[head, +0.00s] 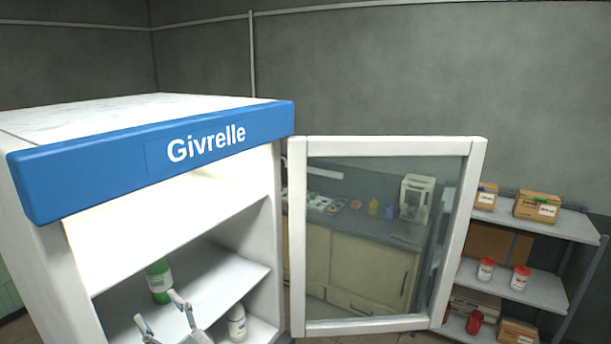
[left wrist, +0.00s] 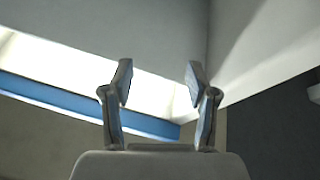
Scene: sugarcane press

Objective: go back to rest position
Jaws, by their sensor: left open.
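My left gripper (head: 160,318) is at the bottom of the head view, in front of the open fridge (head: 150,142). Its two fingers are spread apart, and nothing shows between them. In the left wrist view the gripper (left wrist: 158,82) is also open and empty, with pale panels and a blue strip beyond it. My right gripper is not in view.
The fridge's glass door (head: 375,235) stands open to the right. A green bottle (head: 159,281) and a white bottle (head: 237,325) stand on the fridge shelves near my left gripper. A shelf rack (head: 545,290) with boxes and red-lidded jars is at the far right.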

